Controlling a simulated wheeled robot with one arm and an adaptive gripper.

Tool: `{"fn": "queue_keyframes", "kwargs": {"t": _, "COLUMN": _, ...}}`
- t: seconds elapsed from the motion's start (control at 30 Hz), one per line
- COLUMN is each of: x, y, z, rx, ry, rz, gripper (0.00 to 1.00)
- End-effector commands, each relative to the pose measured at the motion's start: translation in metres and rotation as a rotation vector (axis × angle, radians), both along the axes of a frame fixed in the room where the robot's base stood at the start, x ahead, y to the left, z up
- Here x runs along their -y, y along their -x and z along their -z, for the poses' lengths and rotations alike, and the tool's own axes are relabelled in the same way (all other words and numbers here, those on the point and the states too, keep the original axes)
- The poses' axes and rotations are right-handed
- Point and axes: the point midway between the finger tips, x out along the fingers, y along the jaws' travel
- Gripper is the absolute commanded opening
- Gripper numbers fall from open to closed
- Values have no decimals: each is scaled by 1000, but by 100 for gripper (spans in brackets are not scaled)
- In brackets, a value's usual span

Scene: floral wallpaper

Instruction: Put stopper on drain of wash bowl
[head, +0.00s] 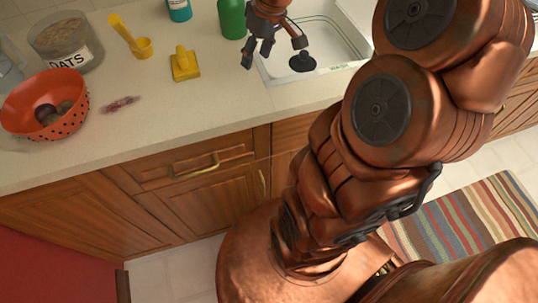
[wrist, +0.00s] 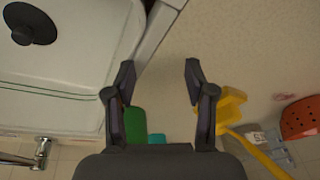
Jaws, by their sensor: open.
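The wash bowl (head: 335,28) is a white sink set into the counter, with a "WASH" label on its front edge. A black round stopper with a knob (head: 303,61) is inside the bowl near its front side. The stopper also shows at the upper left of the wrist view (wrist: 30,23). I cannot tell whether the drain lies under it; no bare drain shows. My gripper (head: 273,51) is open and empty, above the counter at the bowl's left edge, left of the stopper. In the wrist view its fingers (wrist: 160,67) are spread over bare counter.
A green bottle (head: 231,18) and a teal bottle (head: 179,10) stand behind my gripper. A yellow brush-like thing (head: 185,67), a yellow scoop (head: 130,40), an oats jar (head: 66,42) and a red bowl (head: 42,108) are farther left. A faucet (wrist: 38,155) is at the sink's back.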

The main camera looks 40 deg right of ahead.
Motion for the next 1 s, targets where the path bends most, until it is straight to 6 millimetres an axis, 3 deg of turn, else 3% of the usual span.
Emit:
{"fn": "queue_keyframes", "kwargs": {"t": 0.03, "x": -23, "y": 13, "z": -2, "rx": -27, "ry": 7, "rz": -15, "gripper": 54}}
{"fn": "queue_keyframes", "kwargs": {"t": 0.1, "x": -51, "y": 33, "z": -1, "rx": -70, "ry": 10, "rz": -19, "gripper": 54}}
{"fn": "queue_keyframes", "kwargs": {"t": 0.2, "x": -80, "y": 63, "z": 1, "rx": -123, "ry": 23, "rz": -13, "gripper": 54}}
{"fn": "queue_keyframes", "kwargs": {"t": 0.4, "x": -120, "y": 126, "z": 10, "rx": -227, "ry": 61, "rz": 27, "gripper": 54}}
{"fn": "queue_keyframes", "kwargs": {"t": 0.7, "x": -143, "y": 213, "z": 27, "rx": -346, "ry": 123, "rz": 139, "gripper": 54}}
{"fn": "queue_keyframes", "kwargs": {"t": 0.83, "x": -144, "y": 231, "z": 32, "rx": -370, "ry": 136, "rz": 171, "gripper": 54}}
{"fn": "queue_keyframes", "kwargs": {"t": 1.0, "x": -144, "y": 236, "z": 33, "rx": -376, "ry": 138, "rz": 183, "gripper": 54}}
